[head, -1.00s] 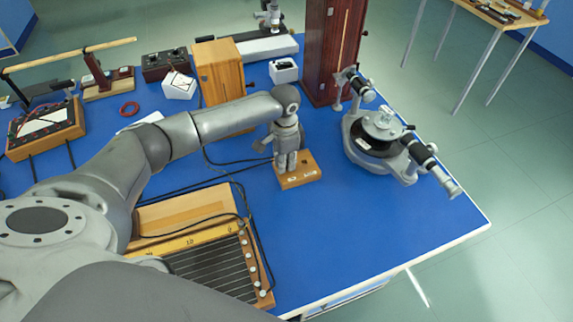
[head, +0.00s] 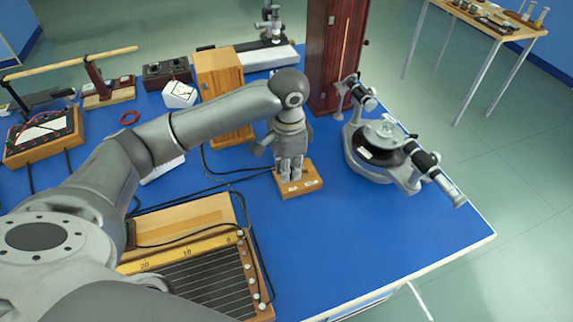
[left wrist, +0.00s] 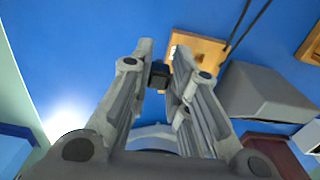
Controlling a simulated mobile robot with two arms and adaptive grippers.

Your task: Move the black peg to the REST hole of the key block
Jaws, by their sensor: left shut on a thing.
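The key block (head: 312,184), a small wooden block with small white labels, lies on the blue bench near the middle of the head view. In the left wrist view the key block (left wrist: 208,48) shows beyond the fingertips. My left gripper (head: 291,170) points down at the block and covers its back left part in the head view. In the left wrist view my left gripper (left wrist: 161,66) is shut on the black peg (left wrist: 158,74), a small dark piece between the fingers. The peg is hidden in the head view. The holes cannot be made out. My right gripper is not in view.
A spectrometer (head: 374,157) stands to the right of the block. A wooden box (head: 218,75) and a tall dark red cabinet (head: 335,55) stand behind. Black cables (head: 215,177) run left of the block. The bench is clear in front and to the right.

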